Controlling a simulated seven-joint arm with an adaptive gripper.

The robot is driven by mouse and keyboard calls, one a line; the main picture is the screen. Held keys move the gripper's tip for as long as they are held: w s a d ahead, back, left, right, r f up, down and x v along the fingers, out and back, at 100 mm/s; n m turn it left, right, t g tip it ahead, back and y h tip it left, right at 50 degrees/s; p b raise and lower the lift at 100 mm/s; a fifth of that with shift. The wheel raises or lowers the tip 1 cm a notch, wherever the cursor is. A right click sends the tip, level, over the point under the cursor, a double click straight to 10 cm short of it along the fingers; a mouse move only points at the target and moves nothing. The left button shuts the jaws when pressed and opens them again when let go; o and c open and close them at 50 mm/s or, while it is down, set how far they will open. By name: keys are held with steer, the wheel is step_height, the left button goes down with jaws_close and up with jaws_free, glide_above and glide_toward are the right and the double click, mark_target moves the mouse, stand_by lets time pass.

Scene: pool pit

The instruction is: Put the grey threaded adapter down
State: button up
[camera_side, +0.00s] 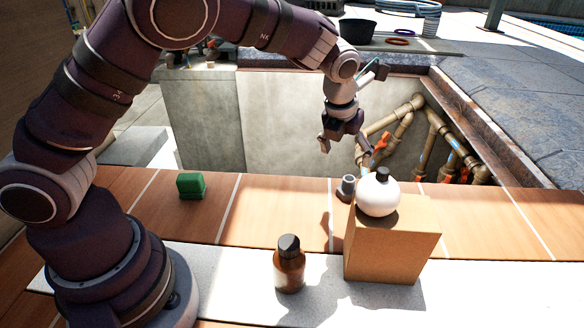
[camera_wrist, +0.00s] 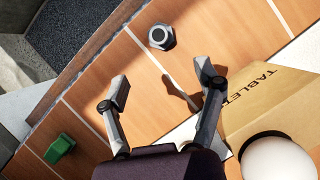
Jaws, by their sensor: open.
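The grey threaded adapter (camera_side: 346,187) stands on the wooden boards, just behind and left of the cardboard box, near the pit edge. In the wrist view the adapter (camera_wrist: 161,37) shows from above, with a round dark opening and a wider grey body. It lies beyond my fingertips, apart from both. My gripper (camera_side: 345,146) hangs above the pit side of the boards, higher than the adapter. In the wrist view my gripper (camera_wrist: 163,79) has its two fingers spread wide, with only bare wood and shadow between them.
A cardboard box (camera_side: 378,250) carries a white round bottle (camera_side: 378,197) with a black cap. A brown bottle (camera_side: 289,268) stands at the front. A green block (camera_side: 191,186) sits left on the boards. The open pit with pipes (camera_side: 405,118) lies behind. Boards between block and adapter are clear.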

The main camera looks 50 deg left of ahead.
steer(key=s+a+r+n, duration=0.1)
steer(key=s+r+n, duration=0.2)
steer(key=s+n, duration=0.3)
steer(key=s+a+r+n+h, duration=0.1)
steer(key=s+r+n, duration=0.2)
steer(key=s+n, duration=0.4)
steer(key=s+a+r+n+t, duration=0.1)
steer(key=s+n, duration=0.6)
steer(key=n, duration=1.2)
step_height(320, 180, up, 3)
steer(key=shift+s+a+f+n, duration=0.15)
steer(key=shift+s+a+n, duration=0.15)
steer(key=shift+a, duration=0.3)
